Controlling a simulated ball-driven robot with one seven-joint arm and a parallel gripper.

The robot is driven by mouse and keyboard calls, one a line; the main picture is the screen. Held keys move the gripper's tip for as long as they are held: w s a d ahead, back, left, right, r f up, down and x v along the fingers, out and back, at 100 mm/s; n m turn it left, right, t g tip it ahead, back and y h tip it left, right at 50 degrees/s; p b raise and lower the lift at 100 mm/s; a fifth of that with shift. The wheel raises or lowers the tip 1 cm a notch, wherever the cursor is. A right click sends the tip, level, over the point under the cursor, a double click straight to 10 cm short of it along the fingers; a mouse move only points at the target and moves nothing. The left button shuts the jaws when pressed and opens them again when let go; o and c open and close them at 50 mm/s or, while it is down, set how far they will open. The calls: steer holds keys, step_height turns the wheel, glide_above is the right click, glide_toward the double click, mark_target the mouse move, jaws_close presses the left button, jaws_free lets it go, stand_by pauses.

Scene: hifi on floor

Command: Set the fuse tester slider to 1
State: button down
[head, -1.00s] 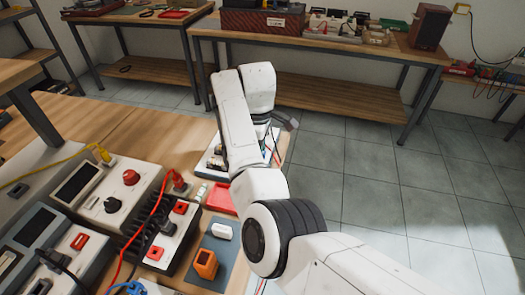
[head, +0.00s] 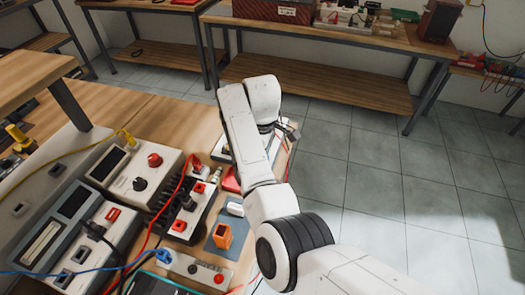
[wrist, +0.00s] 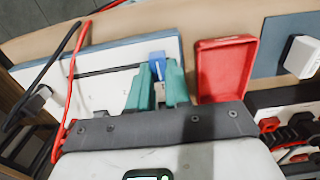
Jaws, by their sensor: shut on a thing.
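The fuse tester, a white panel with a blue-grey edge and a dark straight slot (wrist: 112,71), lies under my gripper in the wrist view. Its blue slider knob (wrist: 157,66) stands at the right part of the slot. My gripper (wrist: 159,82) has teal fingers, one on each side of the knob, and is shut on it. Any scale marks or numbers are hidden or too small to read.
A red tray (wrist: 226,72) stands close right of the fingers. A white block (wrist: 303,56) sits on a blue mat farther right. A red cable (wrist: 70,90) and a black cable cross the panel's left side. Instruments with cables crowd the bench left of my arm (head: 135,172).

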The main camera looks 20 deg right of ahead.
steer(key=c, duration=1)
jaws_free()
steer(key=shift+s+a, duration=0.1)
steer(key=shift+a, duration=0.15)
steer(key=shift+c, duration=0.2)
steer(key=shift+d, duration=0.1)
steer(key=shift+r, duration=0.55)
step_height(320, 180, up, 10)
steer(key=shift+f, duration=0.15)
